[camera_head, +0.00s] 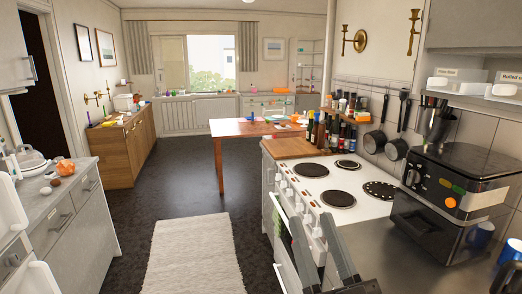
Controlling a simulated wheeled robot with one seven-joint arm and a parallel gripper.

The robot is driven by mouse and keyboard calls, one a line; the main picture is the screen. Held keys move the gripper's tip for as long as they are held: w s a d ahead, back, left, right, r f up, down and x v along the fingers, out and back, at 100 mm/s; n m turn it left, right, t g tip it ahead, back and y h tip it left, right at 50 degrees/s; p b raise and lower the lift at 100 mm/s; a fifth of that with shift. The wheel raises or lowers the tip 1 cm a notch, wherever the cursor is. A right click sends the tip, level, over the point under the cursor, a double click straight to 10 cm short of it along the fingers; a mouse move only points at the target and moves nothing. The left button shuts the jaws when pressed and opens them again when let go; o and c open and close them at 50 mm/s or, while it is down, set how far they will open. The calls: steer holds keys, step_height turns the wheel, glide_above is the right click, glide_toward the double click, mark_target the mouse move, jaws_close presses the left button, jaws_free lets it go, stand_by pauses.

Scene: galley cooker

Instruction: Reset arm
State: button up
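My gripper (312,222) shows at the bottom of the head view, right of the middle. Its two dark grey fingers point up and away from me, with a clear gap between them. I see nothing held in the gap. The fingers appear in front of the front edge of the white cooker (312,186) and overlap it in the picture; I cannot tell whether they touch it. The cooker has several dark hotplates and a row of front knobs. Its lower front is partly hidden by the fingers.
Bottles (320,135) stand behind the cooker, and pans (396,148) hang on the wall. A wooden table (228,128) is farther back. A pale rug (195,255) lies on the open floor, left of the cooker.

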steer(key=s+d+f+g+h, duration=0.2)
steer(key=s+d+f+g, duration=0.1)
steer(key=s+f, duration=0.5)
steer(key=s+d+f+g+h, duration=0.2)
steer(key=s+d+f, duration=0.3)
steer(key=s+f, duration=0.4)
steer(key=s+d+f+m+g+h, duration=0.1)
steer(key=s+d+f+g+h, duration=0.1)
steer(key=s+f, duration=0.7)
steer(key=s+d+g, duration=0.1)
steer(key=s+d, duration=0.1)
steer(key=s, duration=0.5)
steer(key=shift+s+f+g, duration=0.2)
steer(key=shift+s+g, duration=0.1)
steer(key=shift+g, duration=0.1)
